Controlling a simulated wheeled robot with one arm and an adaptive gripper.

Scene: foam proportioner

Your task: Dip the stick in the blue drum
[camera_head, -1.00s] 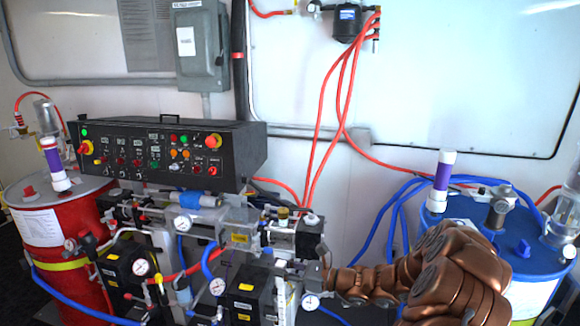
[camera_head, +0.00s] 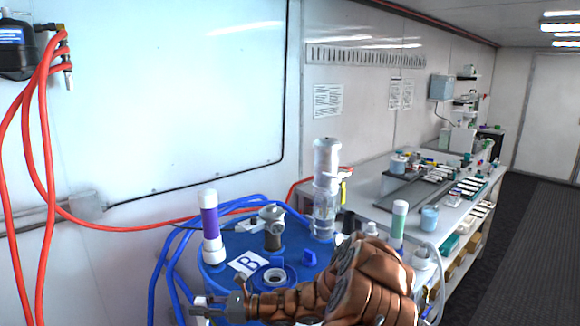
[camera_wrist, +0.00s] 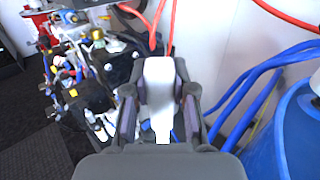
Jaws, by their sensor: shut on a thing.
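My gripper (camera_head: 204,304) is at the lower left of the head view, beside the left front edge of the blue drum (camera_head: 216,276). In the wrist view, my gripper (camera_wrist: 160,112) is shut on a white stick-like piece (camera_wrist: 158,82), held between its fingers. The stick's lower end is hidden from me. The drum also shows at the right edge of the wrist view (camera_wrist: 268,142), apart from the held stick. The drum top has a round port with a pale ring (camera_head: 275,276) and a white "B" label (camera_head: 248,263). My arm hides the drum's front.
A cluttered bench (camera_head: 375,205) is at the right. The machine (camera_wrist: 90,70) is at left in the wrist view.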

